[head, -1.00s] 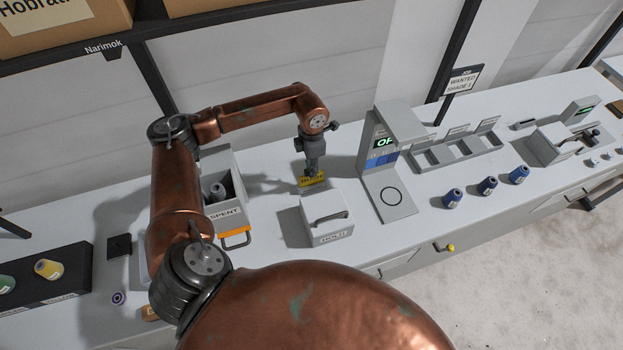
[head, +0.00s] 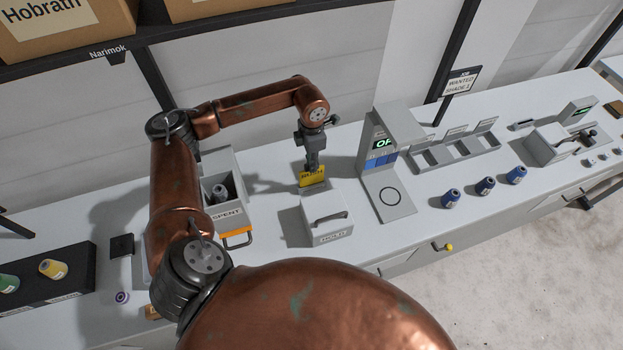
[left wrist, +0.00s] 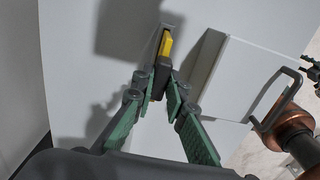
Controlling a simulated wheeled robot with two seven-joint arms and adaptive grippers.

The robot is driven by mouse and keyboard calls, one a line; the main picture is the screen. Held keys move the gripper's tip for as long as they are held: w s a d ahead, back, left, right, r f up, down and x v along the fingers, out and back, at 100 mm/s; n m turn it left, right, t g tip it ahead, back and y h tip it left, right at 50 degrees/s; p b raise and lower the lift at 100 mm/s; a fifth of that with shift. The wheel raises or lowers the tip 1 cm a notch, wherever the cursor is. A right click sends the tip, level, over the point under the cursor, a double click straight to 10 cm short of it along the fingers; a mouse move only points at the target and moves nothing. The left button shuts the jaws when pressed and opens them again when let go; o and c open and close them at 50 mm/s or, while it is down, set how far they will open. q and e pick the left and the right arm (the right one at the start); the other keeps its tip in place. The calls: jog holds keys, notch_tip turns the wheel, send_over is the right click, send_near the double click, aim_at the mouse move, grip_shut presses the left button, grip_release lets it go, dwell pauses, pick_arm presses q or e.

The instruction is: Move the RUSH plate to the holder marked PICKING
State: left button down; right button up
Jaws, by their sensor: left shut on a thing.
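The yellow RUSH plate (head: 312,178) is upright in my left gripper (head: 312,163), just behind the grey box marked HOLD. The gripper points down and is shut on the plate's top part. In the left wrist view the yellow plate (left wrist: 166,46) sticks out beyond the closed fingertips (left wrist: 160,80). A small grey piece (left wrist: 173,20) shows at the plate's far end; I cannot tell whether they touch. No PICKING mark can be read in either view.
The HOLD box (head: 329,222) with a handle stands close in front of the plate. The SPENT bin (head: 222,206) is to the left. A grey display stand (head: 388,193) is to the right, with several blue spools (head: 484,187) beyond. Some bench surface behind the plate is clear.

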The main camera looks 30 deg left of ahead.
pick_arm(q)
jog(key=shift+r+p, duration=0.35)
jog(key=shift+r, duration=0.55)
